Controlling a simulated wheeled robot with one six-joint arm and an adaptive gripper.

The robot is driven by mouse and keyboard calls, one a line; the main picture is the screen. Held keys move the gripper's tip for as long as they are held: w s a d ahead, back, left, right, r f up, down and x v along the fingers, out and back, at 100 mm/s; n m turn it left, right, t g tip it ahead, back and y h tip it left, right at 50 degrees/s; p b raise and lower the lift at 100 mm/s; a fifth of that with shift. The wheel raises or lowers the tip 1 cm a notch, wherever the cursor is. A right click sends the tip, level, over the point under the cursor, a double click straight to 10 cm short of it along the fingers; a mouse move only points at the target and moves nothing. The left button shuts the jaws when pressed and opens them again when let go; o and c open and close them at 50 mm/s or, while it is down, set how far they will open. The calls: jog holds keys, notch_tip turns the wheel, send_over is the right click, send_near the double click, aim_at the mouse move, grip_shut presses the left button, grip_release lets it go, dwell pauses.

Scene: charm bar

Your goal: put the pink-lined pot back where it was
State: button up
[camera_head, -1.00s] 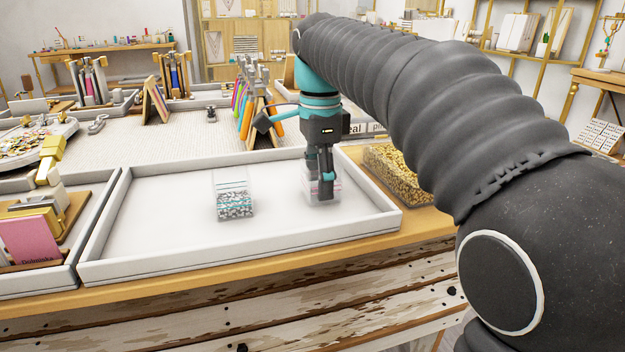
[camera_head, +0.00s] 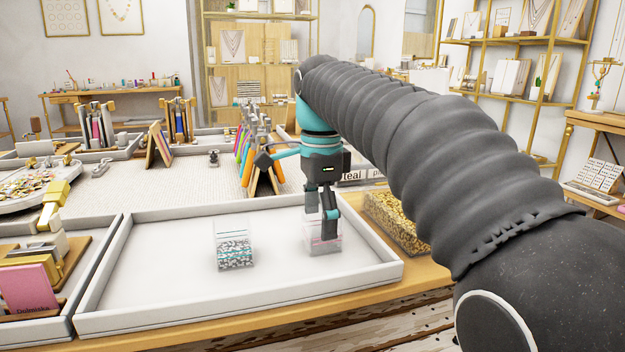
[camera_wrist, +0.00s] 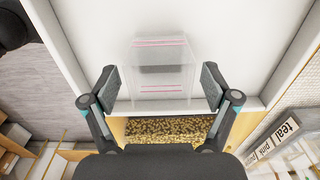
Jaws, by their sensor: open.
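The pink-lined pot (camera_head: 317,246) is a clear pot with pink lines, standing in the right part of the white tray (camera_head: 165,305). In the wrist view, the pot (camera_wrist: 160,105) lies between my finger pads, with a gap at each side. My gripper (camera_head: 322,212) is open above and around its top, and its fingers hide part of the pot in the head view. The open fingers also show in the wrist view (camera_wrist: 160,88). A teal-lined clear pot (camera_head: 235,252) with silvery beads stands to its left in the tray.
A container of gold beads (camera_head: 395,222) stands just right of the tray. A small sign (camera_head: 352,176) is behind it. Colourful upright pieces (camera_head: 255,150) stand behind the tray. A pink card stand (camera_head: 28,288) is at left. The tray's left and front floor is clear.

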notch_tip(320, 180, up, 10)
dwell(0.5)
dwell(1.3)
